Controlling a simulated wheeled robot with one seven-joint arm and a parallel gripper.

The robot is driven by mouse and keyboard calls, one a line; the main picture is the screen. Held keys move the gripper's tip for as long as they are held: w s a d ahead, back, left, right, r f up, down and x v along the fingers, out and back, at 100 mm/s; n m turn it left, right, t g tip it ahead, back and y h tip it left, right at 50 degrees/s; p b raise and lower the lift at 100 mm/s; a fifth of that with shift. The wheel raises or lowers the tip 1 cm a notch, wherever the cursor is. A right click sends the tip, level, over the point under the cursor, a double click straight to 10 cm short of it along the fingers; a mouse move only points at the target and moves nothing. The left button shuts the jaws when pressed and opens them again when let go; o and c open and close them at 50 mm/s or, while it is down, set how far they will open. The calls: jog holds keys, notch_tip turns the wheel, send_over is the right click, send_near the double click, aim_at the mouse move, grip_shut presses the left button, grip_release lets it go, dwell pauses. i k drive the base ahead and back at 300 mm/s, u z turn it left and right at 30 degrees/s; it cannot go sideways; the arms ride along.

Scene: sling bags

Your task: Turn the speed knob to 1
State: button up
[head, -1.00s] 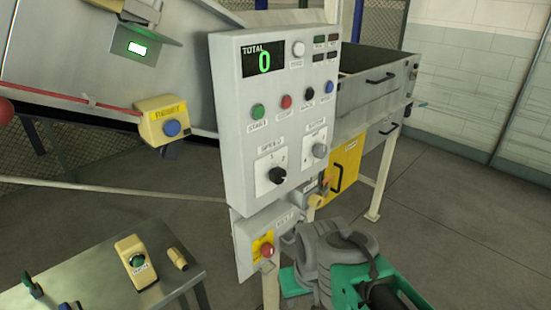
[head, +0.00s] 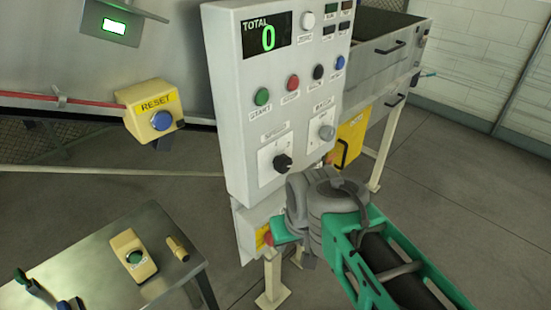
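The speed knob (head: 282,163) is a black rotary knob on a white plate, low on the left of the grey control panel (head: 232,110). The label above it appears to read SPEED. The marks around it are too small to read now, and I cannot tell which one it points to. My grey and green arm (head: 325,205) reaches in from the lower right. Its grey wrist part is below and right of the knob in the picture, apart from it. A green part (head: 291,231) sticks out at its left. My gripper's fingertips cannot be made out.
A grey selector knob (head: 327,132) sits right of the speed knob. Green, red, black and blue buttons (head: 293,82) run above, under a display reading TOTAL 0. A yellow RESET box (head: 151,110) is at left.

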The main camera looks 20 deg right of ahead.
aim_at(281, 164)
jog(key=u, duration=2.05)
jog(key=k, duration=0.5)
jog(key=z, duration=0.5)
